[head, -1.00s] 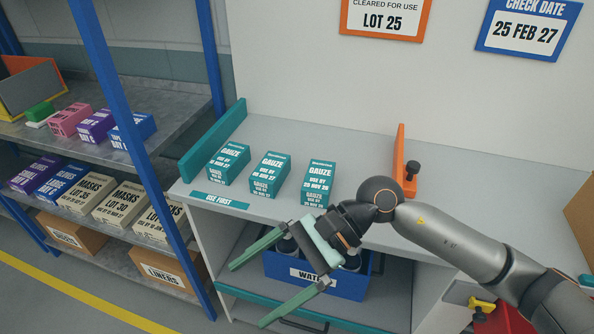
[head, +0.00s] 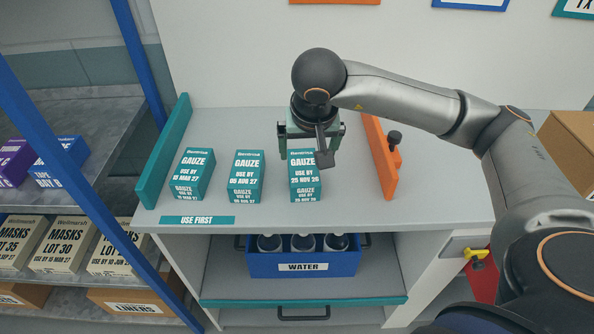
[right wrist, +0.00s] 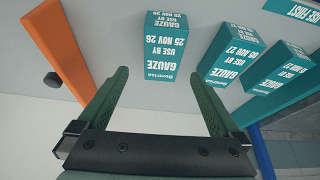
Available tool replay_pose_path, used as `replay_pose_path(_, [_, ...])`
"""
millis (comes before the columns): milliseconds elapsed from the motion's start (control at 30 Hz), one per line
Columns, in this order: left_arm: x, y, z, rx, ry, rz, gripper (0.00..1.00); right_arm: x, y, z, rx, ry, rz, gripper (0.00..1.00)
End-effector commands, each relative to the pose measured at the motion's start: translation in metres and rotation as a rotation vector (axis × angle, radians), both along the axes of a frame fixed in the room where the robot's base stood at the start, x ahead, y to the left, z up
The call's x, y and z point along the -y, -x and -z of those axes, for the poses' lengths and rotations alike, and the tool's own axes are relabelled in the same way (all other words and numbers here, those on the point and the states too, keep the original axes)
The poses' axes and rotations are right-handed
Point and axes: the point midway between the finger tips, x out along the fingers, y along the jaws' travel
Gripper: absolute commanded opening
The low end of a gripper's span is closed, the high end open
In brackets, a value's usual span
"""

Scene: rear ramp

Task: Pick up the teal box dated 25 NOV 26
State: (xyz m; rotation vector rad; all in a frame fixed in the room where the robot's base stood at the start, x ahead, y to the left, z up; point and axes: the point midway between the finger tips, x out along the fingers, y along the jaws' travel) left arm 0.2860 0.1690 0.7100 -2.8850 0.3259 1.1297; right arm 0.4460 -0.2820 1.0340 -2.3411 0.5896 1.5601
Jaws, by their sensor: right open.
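The teal gauze box dated 25 NOV 26 (head: 305,180) stands upright on the grey counter, rightmost of three teal boxes. In the right wrist view this box (right wrist: 167,45) shows its label upside down, ahead of the fingers and lined up with the gap between them. My right gripper (head: 311,148) is open and empty, pointing down over the back of that box. In the right wrist view its green fingertips (right wrist: 165,73) lie on either side of the box's near end. I cannot tell how far above it they are. My left gripper is not in view.
Two other teal gauze boxes, the middle one (head: 245,177) and the left one (head: 192,175), stand to the left. An orange divider (head: 379,160) with a dark knob stands to the right, a teal divider (head: 165,150) at the left. A blue water crate (head: 303,264) sits below.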

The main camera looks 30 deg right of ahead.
Motion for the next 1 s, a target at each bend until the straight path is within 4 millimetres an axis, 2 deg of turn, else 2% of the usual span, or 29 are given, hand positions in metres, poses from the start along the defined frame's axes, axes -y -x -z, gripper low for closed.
replay_pose_path(33, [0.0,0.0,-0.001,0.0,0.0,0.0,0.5,0.002,-0.003,0.011,-0.008,0.0,0.002,1.0])
replay_pose_path(200, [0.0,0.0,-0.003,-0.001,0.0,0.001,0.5,0.007,-0.013,0.037,-0.005,-0.003,0.002,1.0])
replay_pose_path(467, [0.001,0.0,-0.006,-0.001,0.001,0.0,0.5,0.009,-0.021,0.056,-0.004,-0.004,0.001,1.0])
replay_pose_path(700, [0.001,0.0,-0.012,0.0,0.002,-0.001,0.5,0.013,-0.034,0.089,-0.004,-0.004,0.001,1.0])
replay_pose_path(1000, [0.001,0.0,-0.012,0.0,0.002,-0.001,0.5,0.014,-0.037,0.097,-0.001,-0.004,0.0,1.0])
